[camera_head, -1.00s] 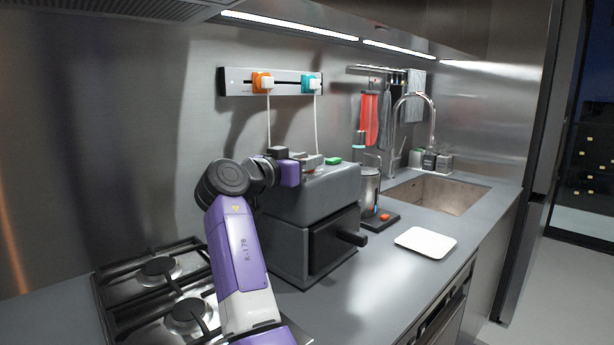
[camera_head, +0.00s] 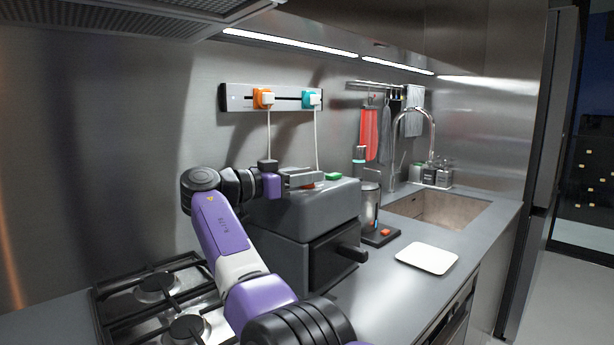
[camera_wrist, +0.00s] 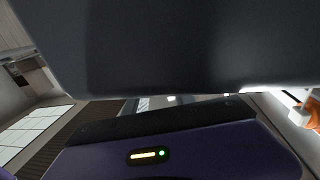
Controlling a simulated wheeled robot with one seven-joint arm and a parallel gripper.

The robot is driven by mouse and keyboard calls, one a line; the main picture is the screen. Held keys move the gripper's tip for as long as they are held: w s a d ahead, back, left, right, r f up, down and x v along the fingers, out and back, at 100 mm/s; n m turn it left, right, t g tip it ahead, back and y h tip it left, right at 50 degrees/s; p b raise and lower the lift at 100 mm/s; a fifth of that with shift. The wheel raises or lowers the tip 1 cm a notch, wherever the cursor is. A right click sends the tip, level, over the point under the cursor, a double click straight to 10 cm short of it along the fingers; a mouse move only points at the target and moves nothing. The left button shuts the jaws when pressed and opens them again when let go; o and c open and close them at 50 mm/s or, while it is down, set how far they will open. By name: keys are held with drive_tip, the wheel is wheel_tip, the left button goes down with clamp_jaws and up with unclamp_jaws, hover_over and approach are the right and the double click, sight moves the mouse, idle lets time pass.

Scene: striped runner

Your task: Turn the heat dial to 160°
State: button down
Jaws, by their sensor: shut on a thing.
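The grey box-shaped cooker (camera_head: 290,215) stands on the counter with a black-handled drawer (camera_head: 345,252) in its front. My gripper (camera_head: 306,180) is at its top face, with the fingers lying low over it. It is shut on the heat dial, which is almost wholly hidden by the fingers. A small red bit shows just under the fingers. A green piece (camera_head: 333,177) sits on the top face just right of the gripper. The dial's scale and setting cannot be read. In the wrist view a dark surface fills the upper part, above my purple gripper housing.
A wall rail (camera_head: 240,97) carries an orange plug adapter (camera_head: 262,99) and a teal one (camera_head: 311,99), with white cords hanging behind the cooker. A gas hob (camera_head: 150,295) is at left. A steel jug (camera_head: 370,205) and a white board (camera_head: 427,257) stand right.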

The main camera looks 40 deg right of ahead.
drive_tip(key=shift+f, duration=0.15)
drive_tip(key=c, duration=1.1)
unclamp_jaws()
drive_tip(key=shift+d, duration=0.1)
drive_tip(key=shift+o, duration=0.2)
drive_tip(key=shift+w+a, duration=0.25)
drive_tip(key=shift+a, duration=1.7)
drive_tip(key=shift+w+a, duration=0.2)
drive_tip(key=shift+a, duration=1.75)
